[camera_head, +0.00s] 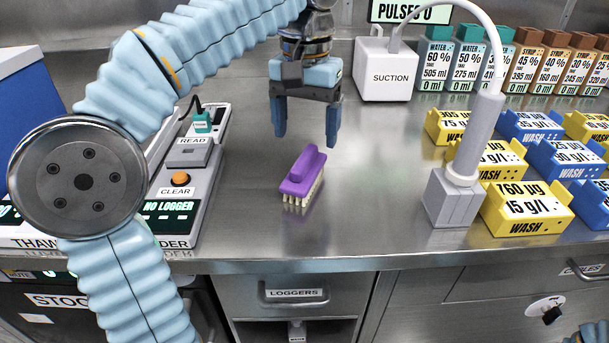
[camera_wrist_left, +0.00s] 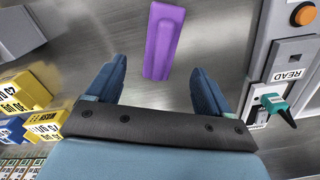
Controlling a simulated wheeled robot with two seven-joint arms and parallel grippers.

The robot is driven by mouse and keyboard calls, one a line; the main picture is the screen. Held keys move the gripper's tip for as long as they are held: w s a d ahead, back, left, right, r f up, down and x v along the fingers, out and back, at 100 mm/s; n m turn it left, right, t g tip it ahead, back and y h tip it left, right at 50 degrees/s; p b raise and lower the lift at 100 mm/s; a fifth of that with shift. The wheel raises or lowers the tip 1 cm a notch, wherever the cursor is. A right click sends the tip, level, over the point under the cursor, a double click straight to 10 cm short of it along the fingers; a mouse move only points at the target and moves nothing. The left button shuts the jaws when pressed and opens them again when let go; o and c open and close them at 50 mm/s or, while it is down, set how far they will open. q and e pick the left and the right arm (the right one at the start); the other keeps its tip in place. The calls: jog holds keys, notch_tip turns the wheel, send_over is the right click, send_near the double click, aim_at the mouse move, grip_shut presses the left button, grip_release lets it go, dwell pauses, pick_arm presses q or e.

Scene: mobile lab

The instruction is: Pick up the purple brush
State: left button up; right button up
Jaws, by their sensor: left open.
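The purple brush (camera_head: 302,172) lies on the steel counter in the middle of the head view, purple back up and pale bristles down. My left gripper (camera_head: 306,138) is open and empty. It points down above the counter, just behind the brush in the head view. In the left wrist view the brush (camera_wrist_left: 162,40) lies beyond the fingertips of the gripper (camera_wrist_left: 160,78), roughly in line with the gap between them. The fingers do not touch it. My right gripper does not show; only a bit of blue arm is at the lower right corner of the head view.
A reader with an orange CLEAR button (camera_head: 180,179) stands left of the brush. A white suction box (camera_head: 385,75) is behind right, and a grey suction stand (camera_head: 452,200) is to the right. Yellow and blue wash blocks (camera_head: 527,203) fill the right. Counter around the brush is clear.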

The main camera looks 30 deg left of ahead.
aim_at(305, 156)
pick_arm(q)
notch_tip(305, 156, down, 8)
jog(key=shift+a+f+b, duration=0.1)
jog(key=shift+b, duration=0.6)
jog(key=c, duration=1.3)
jog(key=shift+o, duration=0.2)
jog(key=shift+r, duration=0.55)
notch_tip(305, 156, up, 3)
jog(key=shift+s+p, duration=0.15)
jog(key=shift+p, duration=0.35)
jog(key=s+d+r, duration=0.2)
jog(key=s+r, duration=0.2)
jog(key=s, duration=0.2)
jog(key=s+d+r+p, duration=0.1)
jog(key=s+d+r, duration=0.1)
jog(key=s+r, duration=0.3)
jog(key=shift+s+d, duration=0.35)
jog(key=shift+s, duration=0.65)
